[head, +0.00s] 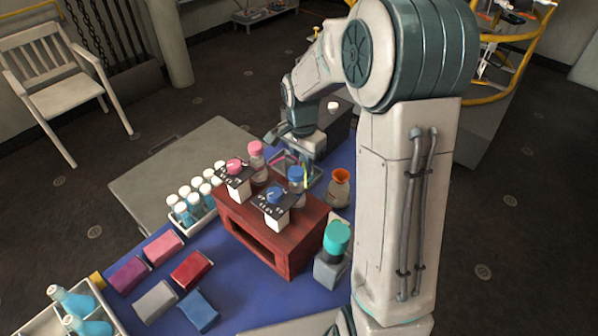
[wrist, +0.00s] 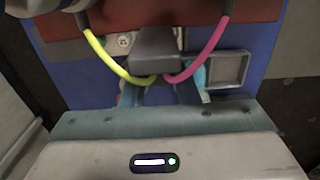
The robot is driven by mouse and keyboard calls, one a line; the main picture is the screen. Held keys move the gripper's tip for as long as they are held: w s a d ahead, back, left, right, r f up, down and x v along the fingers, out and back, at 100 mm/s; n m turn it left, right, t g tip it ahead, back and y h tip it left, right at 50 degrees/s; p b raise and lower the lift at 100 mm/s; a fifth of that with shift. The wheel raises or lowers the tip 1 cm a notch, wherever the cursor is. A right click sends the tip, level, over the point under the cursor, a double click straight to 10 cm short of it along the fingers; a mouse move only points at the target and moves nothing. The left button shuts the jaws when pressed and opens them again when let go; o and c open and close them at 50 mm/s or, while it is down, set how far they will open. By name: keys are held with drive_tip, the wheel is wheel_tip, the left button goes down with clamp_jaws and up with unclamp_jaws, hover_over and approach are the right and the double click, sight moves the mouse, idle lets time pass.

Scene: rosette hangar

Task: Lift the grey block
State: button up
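The grey block (head: 155,300) lies on the blue mat (head: 255,305) at the lower left of the head view, among other coloured blocks. My gripper (head: 288,152) is far from it, beyond the red stand, up and to the right. In the wrist view my gripper's two blue fingers (wrist: 162,88) stand apart, partly hidden by a dark grey part between them. I see no block between them. The grey block does not show in the wrist view.
Red (head: 192,268), pink (head: 164,246), magenta (head: 129,274) and blue (head: 198,310) blocks surround the grey one. A vial rack (head: 190,222), a red stand (head: 270,240) with bottles, and a flask tray (head: 112,318) stand nearby. Yellow (wrist: 103,58) and magenta (wrist: 207,56) loops cross the wrist view.

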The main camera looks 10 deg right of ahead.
drive_tip(key=shift+r, duration=0.15)
idle(0.3)
drive_tip(key=shift+r+p, duration=1.8)
drive_tip(key=shift+r, duration=0.6)
drive_tip(key=o, duration=0.8)
drive_tip(key=shift+f, duration=0.1)
drive_tip(key=shift+c, duration=0.2)
wheel_tip(320, 180, up, 7)
drive_tip(key=p, duration=0.4)
drive_tip(key=shift+p, duration=0.35)
